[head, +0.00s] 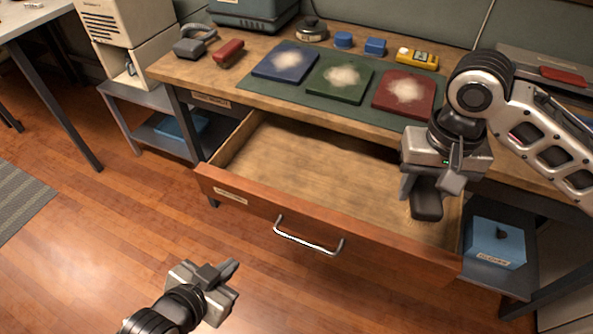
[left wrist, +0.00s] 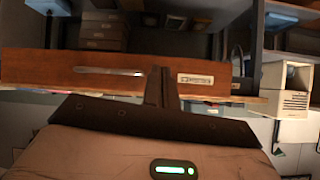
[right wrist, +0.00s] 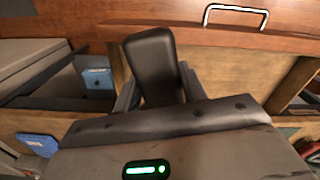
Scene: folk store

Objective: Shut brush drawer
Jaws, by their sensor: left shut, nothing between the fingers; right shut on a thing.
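The wooden drawer (head: 220,193) under the workbench is pulled well out. Its bare floor (head: 310,175) looks empty, with a part hidden behind my right arm. A silver bar handle (head: 308,243) and a pale label sit on its front. My right gripper (head: 432,187) is over the drawer's right end, shut on a black rounded object (right wrist: 153,62) that hangs downward. My left gripper (head: 228,272) is shut and empty, low in front of the drawer, left of the handle. In the left wrist view the drawer front (left wrist: 40,70) lies beyond its closed fingers (left wrist: 160,85).
The benchtop carries blue (head: 286,62), green (head: 340,80) and red (head: 404,94) pads with pale powder, plus a yellow device (head: 417,58). A blue box (head: 496,243) stands on the lower shelf at right. The wooden floor in front is clear.

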